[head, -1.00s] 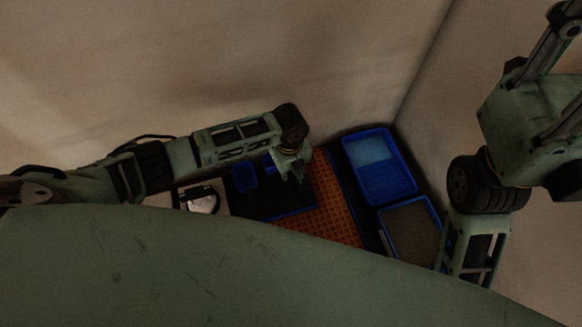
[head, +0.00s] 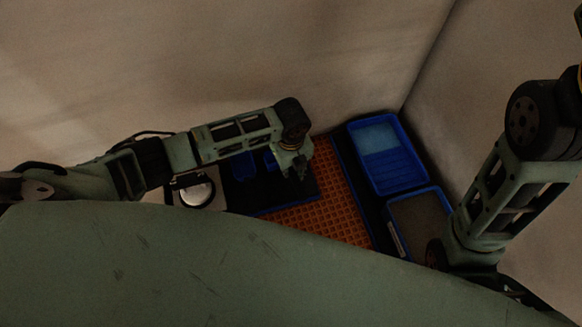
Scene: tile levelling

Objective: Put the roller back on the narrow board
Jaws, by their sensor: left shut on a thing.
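My left gripper (head: 297,172) is in the middle of the view, pointing down at the end of the left arm, over the edge between a dark area and an orange grid. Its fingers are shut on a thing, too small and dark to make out. I cannot pick out the roller for certain. A narrow dark strip (head: 352,180) runs between the orange grid and the blue trays; I cannot tell whether it is the narrow board. My right arm comes in from the right, and its gripper is hidden behind my green body or out of view.
The orange grid (head: 335,203) lies in the middle. A blue tray with pale blue contents (head: 407,178) and a blue tray with grey-brown contents (head: 392,227) stand at right. Blue containers (head: 243,167) and a round pale item (head: 197,193) are at left. Walls close the back.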

